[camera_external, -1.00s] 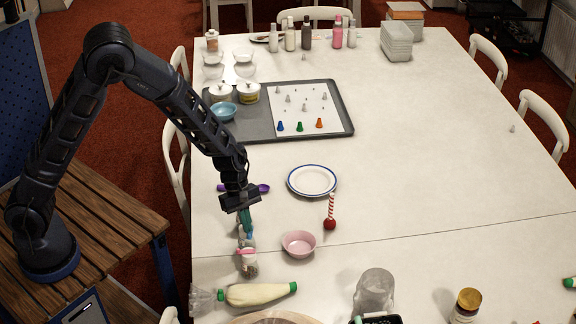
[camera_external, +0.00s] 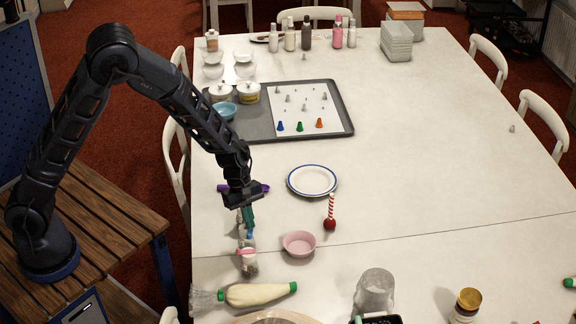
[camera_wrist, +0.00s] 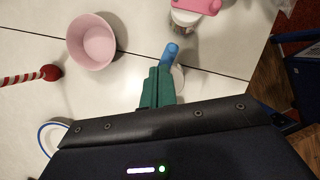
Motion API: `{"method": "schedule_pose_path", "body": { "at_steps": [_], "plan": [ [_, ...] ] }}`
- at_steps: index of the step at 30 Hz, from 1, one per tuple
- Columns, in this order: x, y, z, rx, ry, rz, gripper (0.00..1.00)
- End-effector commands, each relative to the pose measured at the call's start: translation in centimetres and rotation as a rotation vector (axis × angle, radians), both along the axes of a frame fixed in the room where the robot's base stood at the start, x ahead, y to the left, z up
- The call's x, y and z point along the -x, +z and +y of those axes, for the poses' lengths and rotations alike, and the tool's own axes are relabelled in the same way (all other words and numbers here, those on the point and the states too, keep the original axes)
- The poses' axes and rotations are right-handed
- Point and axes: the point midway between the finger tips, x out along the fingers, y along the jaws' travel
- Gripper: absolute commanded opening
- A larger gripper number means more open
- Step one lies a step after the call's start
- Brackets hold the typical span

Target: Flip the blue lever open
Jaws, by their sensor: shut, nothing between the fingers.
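The blue lever (camera_wrist: 171,52) shows in the wrist view just beyond my fingertips, above a pale round item (camera_wrist: 178,77) partly hidden by the fingers. In the external view only a small bit of the blue lever (camera_external: 250,235) shows below the fingers. My gripper (camera_wrist: 161,73) has green fingers, held together with nothing between them. In the external view my gripper (camera_external: 247,226) points down at the lever from above. The tips are very close to the lever; I cannot tell whether they touch it.
A jar with a pink lever (camera_external: 246,254) stands just in front. A pink bowl (camera_external: 299,244) and a red-and-white striped stick with a red ball (camera_external: 330,214) are to the right. A purple spoon (camera_external: 258,187) lies behind the gripper, and a piping bag (camera_external: 258,294) lies in front.

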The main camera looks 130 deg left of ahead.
Motion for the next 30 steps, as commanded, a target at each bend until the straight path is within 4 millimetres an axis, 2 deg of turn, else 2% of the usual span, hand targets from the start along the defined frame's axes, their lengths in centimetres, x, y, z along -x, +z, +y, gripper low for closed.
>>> {"method": "schedule_pose_path", "body": {
  "at_steps": [5, 10, 15, 21, 25, 30],
  "plan": [
    [1.2, 0.0, 0.7, -0.001, 0.002, 0.001, 0.0],
    [3.8, 0.1, 2.2, 0.0, 0.003, 0.0, 0.0],
    [4.6, 3.7, 2.7, -0.004, 0.0, -0.002, 0.0],
    [5.8, 7.0, 3.3, -0.002, 0.0, -0.001, 0.0],
    [6.2, 8.4, 3.6, -0.001, -0.001, -0.001, 0.0],
    [6.6, 9.2, 3.8, -0.001, 0.0, 0.0, 0.0]
  ]
}}
